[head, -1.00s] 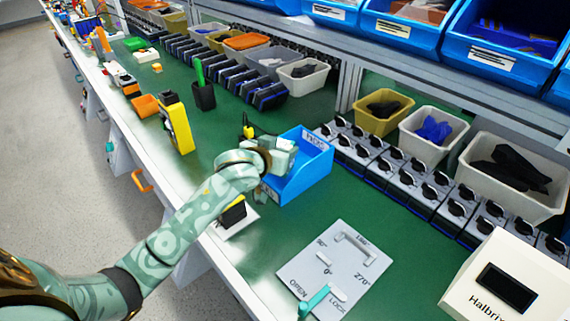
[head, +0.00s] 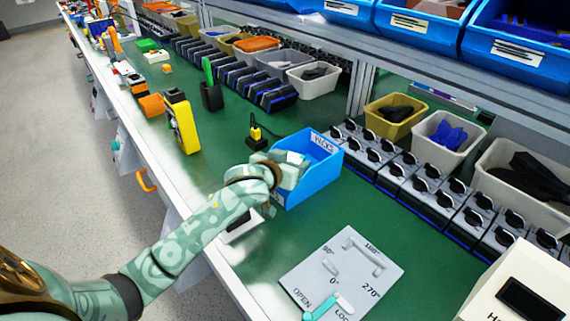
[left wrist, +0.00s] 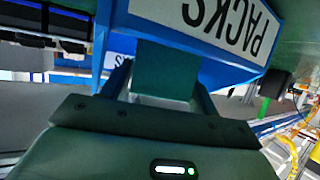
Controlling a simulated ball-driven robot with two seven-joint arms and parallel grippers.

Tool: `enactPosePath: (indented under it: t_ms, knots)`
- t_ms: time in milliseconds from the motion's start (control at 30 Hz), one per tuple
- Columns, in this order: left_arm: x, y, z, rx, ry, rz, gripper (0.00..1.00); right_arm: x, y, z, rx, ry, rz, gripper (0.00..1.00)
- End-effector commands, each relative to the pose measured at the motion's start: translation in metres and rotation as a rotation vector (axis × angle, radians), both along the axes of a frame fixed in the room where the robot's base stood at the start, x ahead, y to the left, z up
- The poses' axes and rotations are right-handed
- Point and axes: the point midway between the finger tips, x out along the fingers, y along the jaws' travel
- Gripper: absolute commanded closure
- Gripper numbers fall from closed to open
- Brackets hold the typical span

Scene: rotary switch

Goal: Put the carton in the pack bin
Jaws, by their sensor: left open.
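The pack bin (head: 318,190) is a blue open bin with a PACKS label, standing on the green bench in the middle of the head view. My left gripper (head: 291,168) is at the bin's left side, overlapping its near opening. In the left wrist view the open fingers (left wrist: 160,88) are close to the blue bin wall (left wrist: 225,70), whose labels appear upside down. A dark green patch shows between the fingers; I cannot tell what it is. I cannot make out a carton for certain. My right gripper is not in view.
A grey dial plate (head: 340,270) with a teal lever lies in front of the bin. A cream Halbrix box (head: 510,285) stands at lower right. Rows of black-knobbed switches (head: 420,185) line the right. A yellow device (head: 184,125) stands farther left.

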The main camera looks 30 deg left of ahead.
Motion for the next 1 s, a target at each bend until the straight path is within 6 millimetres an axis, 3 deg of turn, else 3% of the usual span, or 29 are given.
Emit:
enactPosePath:
  t_ms: [300,533,700,1000]
  knots:
    - [-0.058,-0.003,0.032,-0.001,-0.004,-0.001,0.40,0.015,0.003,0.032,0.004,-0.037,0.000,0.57]
    - [-0.098,-0.006,0.044,-0.001,-0.001,-0.001,0.40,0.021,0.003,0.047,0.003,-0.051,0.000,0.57]
    - [-0.109,-0.006,0.047,0.000,-0.001,0.000,0.40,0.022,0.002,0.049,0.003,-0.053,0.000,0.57]
    - [-0.109,-0.006,0.046,0.000,-0.001,0.000,0.40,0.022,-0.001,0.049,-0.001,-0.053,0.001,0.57]
